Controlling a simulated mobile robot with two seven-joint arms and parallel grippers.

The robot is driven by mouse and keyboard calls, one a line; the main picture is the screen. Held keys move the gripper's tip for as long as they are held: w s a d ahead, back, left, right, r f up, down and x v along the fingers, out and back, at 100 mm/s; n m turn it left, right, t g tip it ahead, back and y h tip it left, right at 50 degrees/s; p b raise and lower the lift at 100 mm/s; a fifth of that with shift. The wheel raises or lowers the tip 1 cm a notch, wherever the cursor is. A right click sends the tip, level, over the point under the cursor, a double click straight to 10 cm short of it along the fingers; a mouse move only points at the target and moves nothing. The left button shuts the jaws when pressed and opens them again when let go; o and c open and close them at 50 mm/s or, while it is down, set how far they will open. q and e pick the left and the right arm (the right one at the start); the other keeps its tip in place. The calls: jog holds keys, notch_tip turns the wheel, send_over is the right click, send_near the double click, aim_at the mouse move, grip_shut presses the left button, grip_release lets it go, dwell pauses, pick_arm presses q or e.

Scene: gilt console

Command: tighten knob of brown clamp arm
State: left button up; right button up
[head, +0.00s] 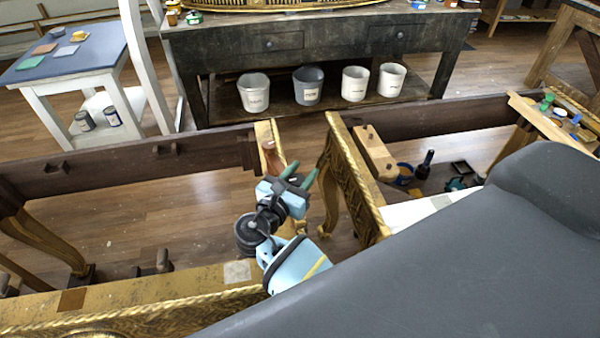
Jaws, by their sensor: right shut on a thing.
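My right gripper (300,173), with green fingers on a light blue and black wrist, is in the middle of the head view, over the gap between the two gilt console parts. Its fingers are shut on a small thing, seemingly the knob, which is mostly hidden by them. A reddish-brown clamp arm (272,158) stands just left of the fingers, at the end of the left console's short gilt rail (265,131). I cannot tell where it meets the knob. My left gripper is not in view.
The left console's gilt front rail (160,301) runs along the bottom. A dark workbench (290,42) with several buckets stands behind. A blue-topped table (75,50) is at the back left.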

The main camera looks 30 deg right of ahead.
jog(key=shift+w+r+m+h, duration=0.15)
jog(key=shift+r+m+h, duration=0.15)
jog(key=shift+r, duration=0.25)
jog(key=o, duration=1)
jog(key=shift+f+g, duration=0.1)
jog(key=shift+g, duration=0.2)
jog(key=shift+f, duration=0.2)
jog(key=shift+f, duration=0.1)
